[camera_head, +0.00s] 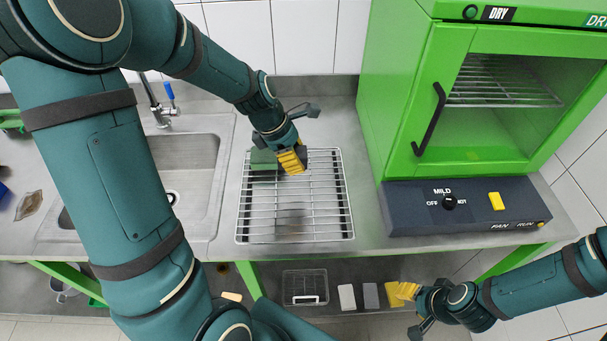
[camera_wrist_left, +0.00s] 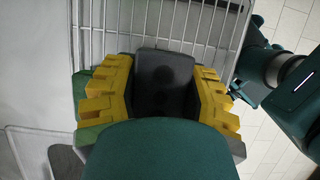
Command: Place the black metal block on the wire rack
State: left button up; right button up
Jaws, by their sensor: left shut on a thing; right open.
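The wire rack (camera_head: 342,215) lies on the counter between the sink and the green cabinet. My left gripper (camera_head: 293,160) is over the rack's far part. In the left wrist view its yellow fingers (camera_wrist_left: 165,92) are shut on the black metal block (camera_wrist_left: 165,75), one finger on each side. The rack's bars (camera_wrist_left: 160,22) show beyond the block. I cannot tell whether the block touches the bars. A green block (camera_head: 263,160) is on the rack, just left of my left gripper. My right gripper (camera_head: 405,292) is open and empty, low at the right in front of the counter.
A sink (camera_head: 185,160) with a tap (camera_head: 158,105) is left of the rack. The green drying cabinet (camera_head: 400,110) with its dark control panel (camera_head: 465,205) stands to the right. The rack's near half is clear.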

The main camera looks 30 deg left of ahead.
pick_arm(q)
jog(key=b, duration=0.2)
send_over(300, 189)
jog(key=f, duration=0.5)
jog(key=shift+s+a+f, duration=0.2)
jog(key=shift+s+a, duration=0.15)
jog(key=shift+a, duration=0.05)
notch_tip(300, 189, down, 4)
jog(key=shift+f+b, duration=0.1)
jog(key=shift+b, duration=0.35)
jog(key=shift+w+f, duration=0.15)
jog(key=shift+f, duration=0.05)
jog(key=shift+f, duration=0.1)
jog(key=o, duration=1.3)
jog(key=shift+c, duration=0.2)
